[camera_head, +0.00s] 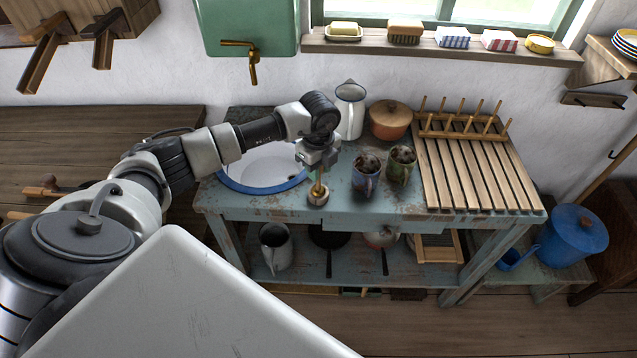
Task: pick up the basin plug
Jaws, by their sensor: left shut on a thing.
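The basin plug (318,196) is a small round dark disc with a brass-coloured stem, close to the front edge of the blue worn washstand, just right of the basin. My left gripper (318,179) points down from above and is shut on the plug's upper part. I cannot tell whether the plug's disc touches the tabletop or hangs slightly above it. The white basin (262,165) with a blue rim is set in the washstand, partly hidden behind my left arm. My right gripper is not in view.
Two mugs (366,176) (402,163) stand just right of the gripper. Behind are a white jug (350,110) and a lidded brown pot (390,119). A wooden drying rack (480,173) fills the right side. A green cistern with a brass tap (247,50) hangs above.

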